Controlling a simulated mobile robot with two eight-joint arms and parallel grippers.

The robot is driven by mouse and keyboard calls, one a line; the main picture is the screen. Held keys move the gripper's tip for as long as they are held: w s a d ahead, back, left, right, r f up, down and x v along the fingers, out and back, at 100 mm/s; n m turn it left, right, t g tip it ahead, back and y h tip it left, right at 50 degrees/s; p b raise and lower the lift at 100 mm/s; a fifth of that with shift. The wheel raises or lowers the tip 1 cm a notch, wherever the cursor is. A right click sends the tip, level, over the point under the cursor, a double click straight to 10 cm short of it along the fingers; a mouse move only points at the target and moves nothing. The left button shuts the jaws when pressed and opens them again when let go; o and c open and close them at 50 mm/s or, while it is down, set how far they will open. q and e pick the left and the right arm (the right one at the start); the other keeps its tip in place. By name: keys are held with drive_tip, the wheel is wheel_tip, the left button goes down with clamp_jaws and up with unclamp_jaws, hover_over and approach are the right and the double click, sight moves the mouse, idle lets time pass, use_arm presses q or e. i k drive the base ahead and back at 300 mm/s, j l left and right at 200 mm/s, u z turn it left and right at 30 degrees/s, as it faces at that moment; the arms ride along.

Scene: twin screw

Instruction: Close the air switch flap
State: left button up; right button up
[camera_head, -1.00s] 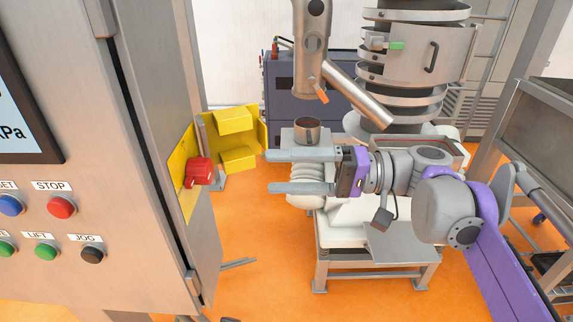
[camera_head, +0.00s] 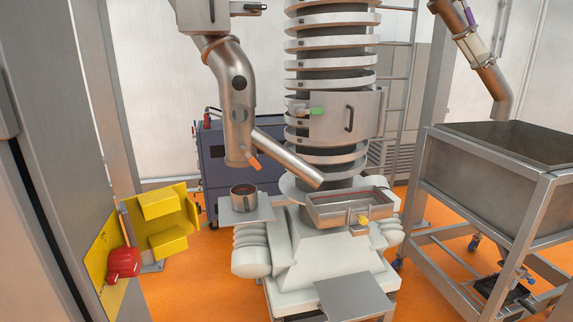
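The air switch is on the side of the steel cabinet at the left. It has a yellow back plate (camera_head: 100,243) with a red switch handle (camera_head: 123,263) on it. A yellow flap (camera_head: 185,207) with two yellow box-shaped parts stands swung out beyond the plate, so the red handle is uncovered. Neither of my grippers is in view, and nothing touches the flap.
The steel cabinet (camera_head: 60,130) fills the left edge. A pale machine with a metal hopper tray (camera_head: 345,207) and a ringed column (camera_head: 335,75) stands in the middle. A steel bin on a wheeled frame (camera_head: 480,165) is at the right. Orange floor (camera_head: 190,285) lies open beside the switch.

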sight(159, 221)
drive_tip(key=i+l+u, duration=0.15)
drive_tip(key=l+u, duration=0.15)
drive_tip(key=l, duration=0.3)
drive_tip(key=i+l+u, duration=0.1)
drive_tip(key=l+u, duration=0.2)
drive_tip(key=l, duration=0.35)
